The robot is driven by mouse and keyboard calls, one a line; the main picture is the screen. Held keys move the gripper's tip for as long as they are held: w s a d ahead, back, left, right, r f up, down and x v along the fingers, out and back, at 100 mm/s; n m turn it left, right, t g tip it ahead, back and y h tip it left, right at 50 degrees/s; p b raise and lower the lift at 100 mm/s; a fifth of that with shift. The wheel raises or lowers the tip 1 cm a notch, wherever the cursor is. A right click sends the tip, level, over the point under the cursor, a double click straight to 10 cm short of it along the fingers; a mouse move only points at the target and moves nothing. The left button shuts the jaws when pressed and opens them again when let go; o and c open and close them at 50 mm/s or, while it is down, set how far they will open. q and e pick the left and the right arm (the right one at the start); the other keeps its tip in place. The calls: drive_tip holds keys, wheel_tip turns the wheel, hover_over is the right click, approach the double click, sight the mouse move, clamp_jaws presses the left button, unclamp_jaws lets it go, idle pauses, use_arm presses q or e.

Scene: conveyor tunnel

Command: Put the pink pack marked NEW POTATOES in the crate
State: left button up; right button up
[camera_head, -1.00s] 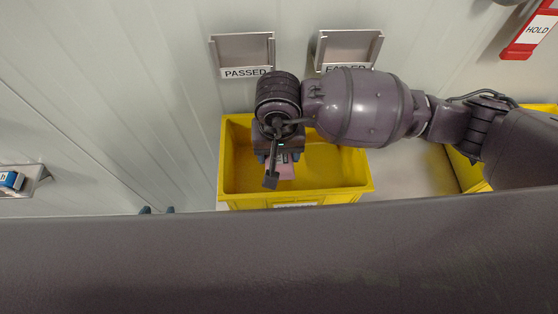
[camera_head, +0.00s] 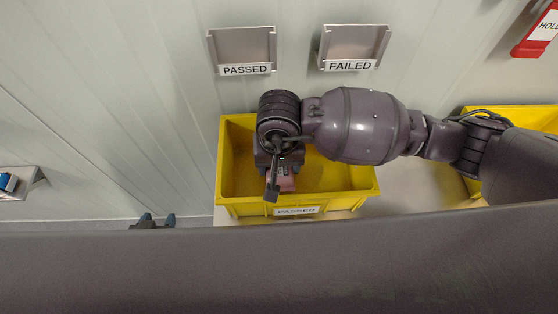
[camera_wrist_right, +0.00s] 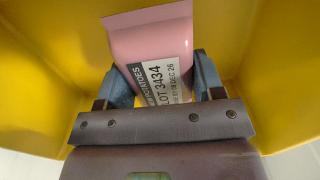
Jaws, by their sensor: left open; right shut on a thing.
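The pink pack (camera_wrist_right: 150,42) has a white and dark label with POTATOES, LOT 3434 and a date on it. It also shows in the head view (camera_head: 288,184), partly hidden under my right wrist. My right gripper (camera_wrist_right: 162,80) is shut on the pack, one finger on each side. In the head view my right gripper (camera_head: 282,172) points down into the yellow crate (camera_head: 240,207) with a PASSED label on its front. Yellow walls surround the pack in the wrist view. My left gripper (camera_head: 154,219) is open, only its fingertips showing left of the crate.
A second yellow crate (camera_head: 540,117) stands at the right, partly behind my right arm. PASSED (camera_head: 243,50) and FAILED (camera_head: 352,45) holders are on the wall. A red HOLD sign (camera_head: 535,40) hangs at the upper right. My dark arm crosses the bottom.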

use_arm(q)
drive_tip(key=shift+f, duration=0.2)
use_arm(e)
drive_tip(key=shift+f, duration=0.1)
drive_tip(key=shift+f, duration=0.2)
drive_tip(key=o, duration=1.3)
use_arm(q)
drive_tip(key=shift+s+f, duration=0.35)
drive_tip(key=shift+s, duration=0.05)
drive_tip(key=shift+w+r, duration=0.1)
